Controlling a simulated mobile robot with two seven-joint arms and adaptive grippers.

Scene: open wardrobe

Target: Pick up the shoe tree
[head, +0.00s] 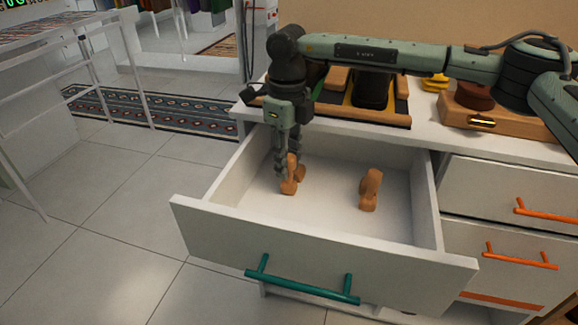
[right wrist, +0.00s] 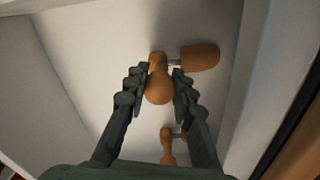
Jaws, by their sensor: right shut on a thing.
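A brown wooden shoe tree (head: 291,184) is at the left inside the open drawer, upright, at or very near the drawer floor. My right gripper (head: 287,164) reaches down into the drawer from above and is shut on it. In the right wrist view the fingers (right wrist: 162,76) lie on both sides of the shoe tree's rounded heel (right wrist: 159,88). A short metal rod joins the heel to the toe block (right wrist: 200,58). A second shoe tree (head: 370,190) stands apart to the right in the drawer, and it also shows in the right wrist view (right wrist: 167,148). My left gripper is out of view.
The white drawer (head: 320,255) is pulled out, with a teal handle (head: 302,285). The white top (head: 440,140) above holds a tray and wooden boxes. Closed drawers with orange handles (head: 522,258) are at right. Open tiled floor lies at left.

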